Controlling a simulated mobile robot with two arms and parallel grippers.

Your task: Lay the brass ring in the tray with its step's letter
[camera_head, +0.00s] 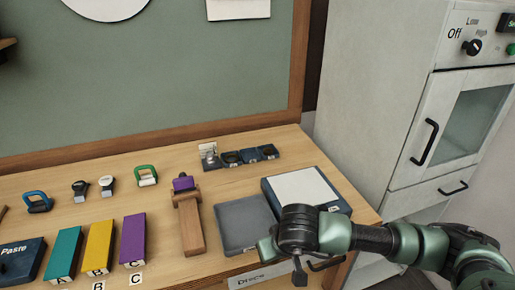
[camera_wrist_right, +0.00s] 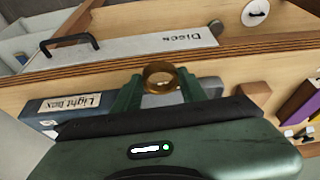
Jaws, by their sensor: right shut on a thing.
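The brass ring (camera_wrist_right: 161,88) is held between the green fingers of my right gripper (camera_wrist_right: 160,84) in the right wrist view. In the head view this gripper (camera_head: 268,248) is near the table's front edge, by the grey tray, and the ring is hidden there. Teal (camera_head: 63,254), yellow (camera_head: 98,247) and purple (camera_head: 132,240) blocks stand at the front left, with letters A, B and C at their front ends. My left gripper is not in view.
A grey shallow tray (camera_head: 240,222) and a light box (camera_head: 299,187) lie at the right. A wooden stand (camera_head: 188,222) is beside the tray. Several clips and small dark pieces (camera_head: 249,155) line the back. A discs drawer (camera_wrist_right: 140,45) and a white cabinet (camera_head: 376,90) are close by.

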